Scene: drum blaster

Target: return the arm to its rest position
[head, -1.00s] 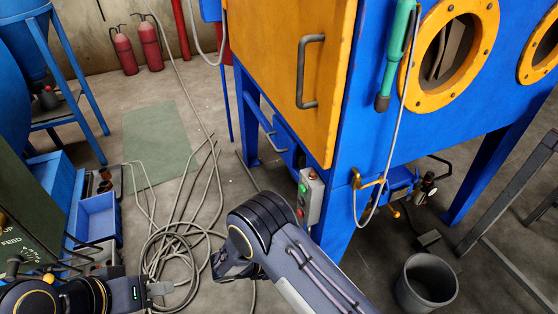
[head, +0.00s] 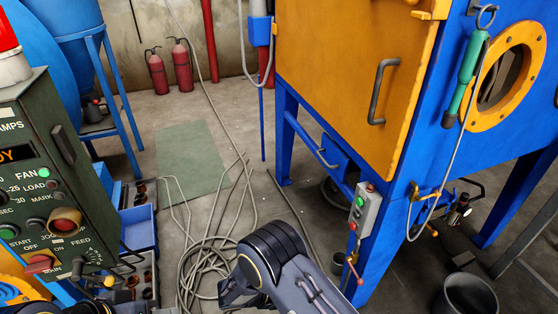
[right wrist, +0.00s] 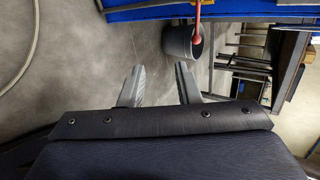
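My right arm (head: 285,270) enters the head view at the bottom centre, bent at a dark joint with a thin gold ring. Its gripper shows in the right wrist view (right wrist: 159,66) with two grey fingers apart and nothing between them. My left gripper is not in the head view.
The blue blast cabinet (head: 400,215) with its orange door (head: 345,70) stands to the right. A green control panel (head: 35,170) is close at left. Loose hose (head: 205,262) coils on the floor. A grey bucket (head: 468,295) also shows in the right wrist view (right wrist: 179,42).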

